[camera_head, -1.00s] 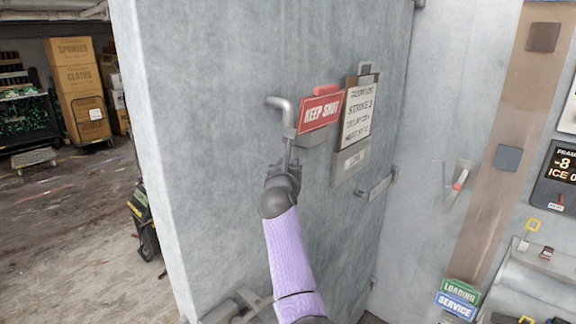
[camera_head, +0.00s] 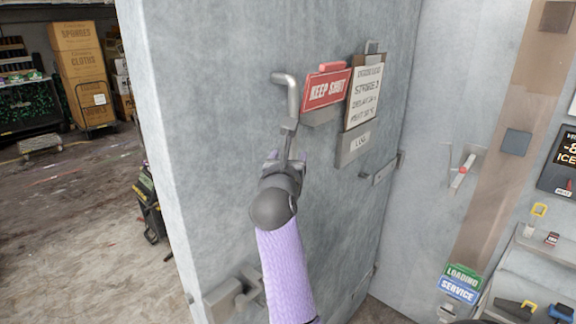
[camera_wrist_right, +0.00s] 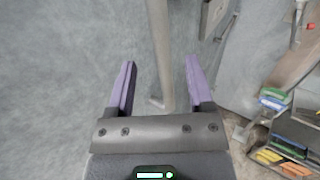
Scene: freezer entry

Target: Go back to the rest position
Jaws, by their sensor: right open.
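My right gripper (camera_head: 286,160) is open and empty, at the lower end of the grey bent door handle (camera_head: 292,98). The handle is on the large grey freezer door (camera_head: 215,130). In the right wrist view, the two purple fingers of my right gripper (camera_wrist_right: 158,88) are spread wide. The handle's bar (camera_wrist_right: 160,55) shows between and beyond them, with a gap on each side. Whether the fingers reach past the bar's lower end in depth I cannot tell. My left gripper is not in view.
A red KEEP SHUT sign (camera_head: 326,90) and a clipboard (camera_head: 364,92) are on the door. A shelf unit (camera_head: 540,255) and a display (camera_head: 563,160) are at the right. Cardboard boxes (camera_head: 80,65) stand far left. The floor (camera_head: 80,230) left of the door is mostly clear.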

